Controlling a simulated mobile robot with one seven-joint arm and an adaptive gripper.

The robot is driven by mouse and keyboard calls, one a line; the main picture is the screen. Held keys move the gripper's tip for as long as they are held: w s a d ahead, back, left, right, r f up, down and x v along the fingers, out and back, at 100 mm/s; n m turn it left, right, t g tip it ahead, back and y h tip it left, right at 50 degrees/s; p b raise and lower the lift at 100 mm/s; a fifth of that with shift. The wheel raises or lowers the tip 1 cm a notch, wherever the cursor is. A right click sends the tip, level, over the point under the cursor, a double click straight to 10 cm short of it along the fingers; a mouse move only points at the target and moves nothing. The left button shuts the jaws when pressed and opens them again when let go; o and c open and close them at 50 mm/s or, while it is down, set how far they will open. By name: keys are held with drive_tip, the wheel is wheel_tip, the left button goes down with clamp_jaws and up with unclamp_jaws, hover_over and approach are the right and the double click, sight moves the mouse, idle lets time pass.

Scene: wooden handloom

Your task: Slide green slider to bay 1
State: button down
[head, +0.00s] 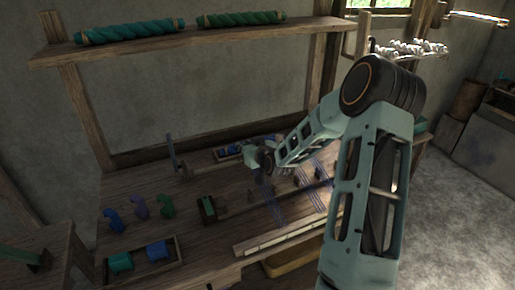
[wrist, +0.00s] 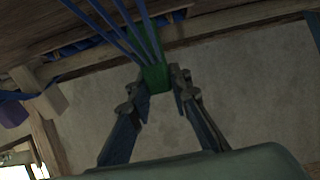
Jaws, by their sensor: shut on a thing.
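The green slider (wrist: 155,76) shows in the wrist view as a green block under a wooden beam, with blue cords running close to it. My gripper (wrist: 160,82) has its two fingertips on either side of the block and is shut on it. In the head view my gripper (head: 256,158) is over the back middle of the loom table; the slider cannot be made out there. I cannot tell which place is bay 1.
Blue, purple and green hooked pieces (head: 140,207) stand at the table's left. A tray (head: 178,262) with teal and blue spools lies in front of them. A dark box with green (head: 207,209) is nearby. Blue threads (head: 273,208) cross the right side. A shelf (head: 150,45) hangs above.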

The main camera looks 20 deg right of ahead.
drive_tip(key=a+b, duration=0.3)
drive_tip(key=a, duration=0.6)
drive_tip(key=shift+s+b, duration=0.15)
drive_tip(key=shift+b, duration=0.25)
drive_tip(key=c, duration=1.8)
unclamp_jaws()
drive_tip(key=shift+o, duration=0.2)
drive_tip(key=v, duration=1.2)
